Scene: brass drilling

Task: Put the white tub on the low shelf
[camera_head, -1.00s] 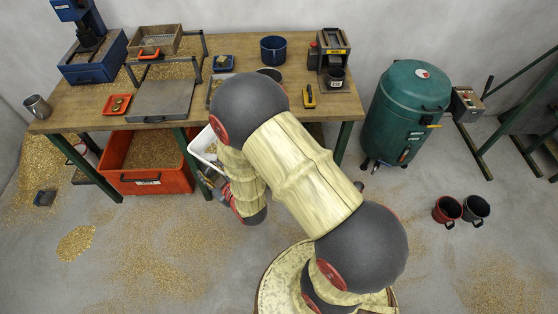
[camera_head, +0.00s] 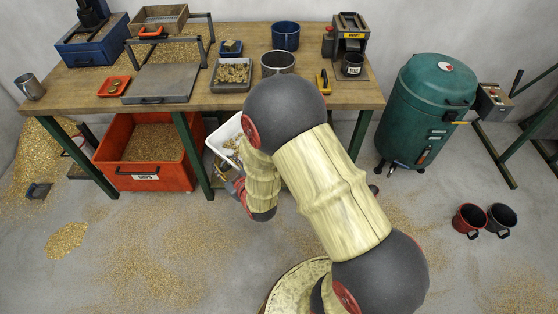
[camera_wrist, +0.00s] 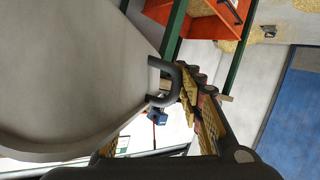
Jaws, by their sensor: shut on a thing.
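The white tub (camera_head: 223,138) shows in the head view below the front edge of the bench, with brass-coloured chips inside. My arm hides its right part. In the wrist view its pale wall (camera_wrist: 70,75) fills the left side, with a dark handle (camera_wrist: 176,84) standing out from it. My gripper (camera_wrist: 192,100) is shut on the tub at this handle; the exact contact is partly hidden. In the head view my gripper (camera_head: 238,190) is just below the tub and mostly covered by my arm. I cannot make out the low shelf clearly.
An orange bin (camera_head: 152,178) of chips stands under the bench (camera_head: 215,103), left of the tub, close to a green bench leg (camera_head: 192,150). A green tank (camera_head: 425,110) stands right of the bench. Two mugs (camera_head: 469,219) are on the floor at right. Chips litter the floor.

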